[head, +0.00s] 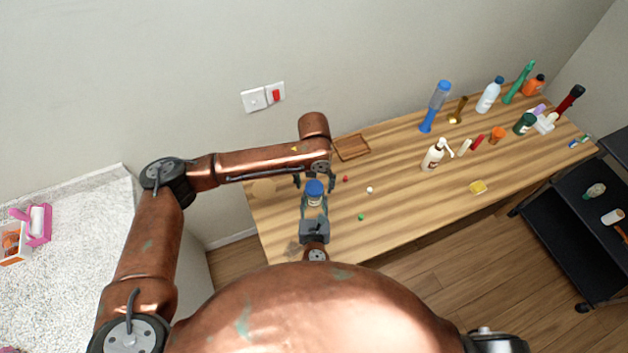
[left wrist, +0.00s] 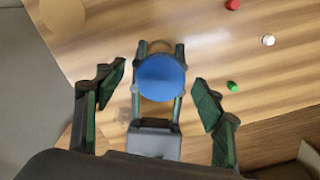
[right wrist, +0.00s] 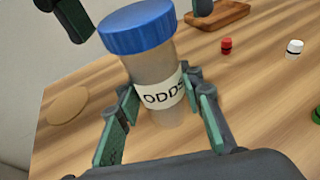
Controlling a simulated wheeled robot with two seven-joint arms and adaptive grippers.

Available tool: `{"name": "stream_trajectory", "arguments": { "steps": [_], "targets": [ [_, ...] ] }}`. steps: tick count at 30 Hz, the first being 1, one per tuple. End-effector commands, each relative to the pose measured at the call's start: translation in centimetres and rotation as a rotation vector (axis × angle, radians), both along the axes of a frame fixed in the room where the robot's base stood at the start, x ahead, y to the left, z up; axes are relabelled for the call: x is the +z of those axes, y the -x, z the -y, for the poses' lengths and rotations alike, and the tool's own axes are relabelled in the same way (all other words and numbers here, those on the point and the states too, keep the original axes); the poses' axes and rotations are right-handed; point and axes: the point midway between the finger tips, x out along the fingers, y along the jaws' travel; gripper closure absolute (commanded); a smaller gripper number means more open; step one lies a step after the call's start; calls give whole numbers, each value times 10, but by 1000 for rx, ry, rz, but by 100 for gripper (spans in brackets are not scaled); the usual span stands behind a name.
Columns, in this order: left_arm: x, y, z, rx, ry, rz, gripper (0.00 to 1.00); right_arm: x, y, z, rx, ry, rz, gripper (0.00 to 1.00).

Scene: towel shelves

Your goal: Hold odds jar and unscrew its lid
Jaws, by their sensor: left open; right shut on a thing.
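The odds jar (right wrist: 156,82) is a clear-looking cylinder with a white label reading "ODDS" and a blue lid (right wrist: 137,27) on top. In the right wrist view it stands nearly upright, a little tilted in the picture. My right gripper (right wrist: 165,108) is shut on the jar's body around the label. My left gripper (left wrist: 160,90) is open above the jar, its fingers on either side of the blue lid and apart from it. In the head view the lid (head: 314,187) shows between the left fingers, and the right gripper (head: 314,215) is below it.
A wooden tray (head: 351,147) lies behind the jar. A red cap (head: 346,179), a white cap (head: 369,190) and a green cap (head: 361,217) lie to its right. A round tan disc (head: 264,188) lies left. Several bottles, including a white pump bottle (head: 433,156), stand farther right.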

Motion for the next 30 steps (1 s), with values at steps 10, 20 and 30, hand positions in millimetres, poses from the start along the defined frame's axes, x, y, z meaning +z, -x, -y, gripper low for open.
{"name": "stream_trajectory", "arguments": {
  "steps": [10, 20, 30],
  "targets": [
    [0, 0, 0, 0, 0, 0, 49, 0, 0, 0, 0, 0, -1, 90],
    [0, 0, 0, 0, 0, 0, 72, 0, 0, 0, 0, 0, -1, 90],
    [0, 0, 0, 1, -1, 0, 59, -1, 0, 0, -1, 0, -1, 90]
  ]
}}
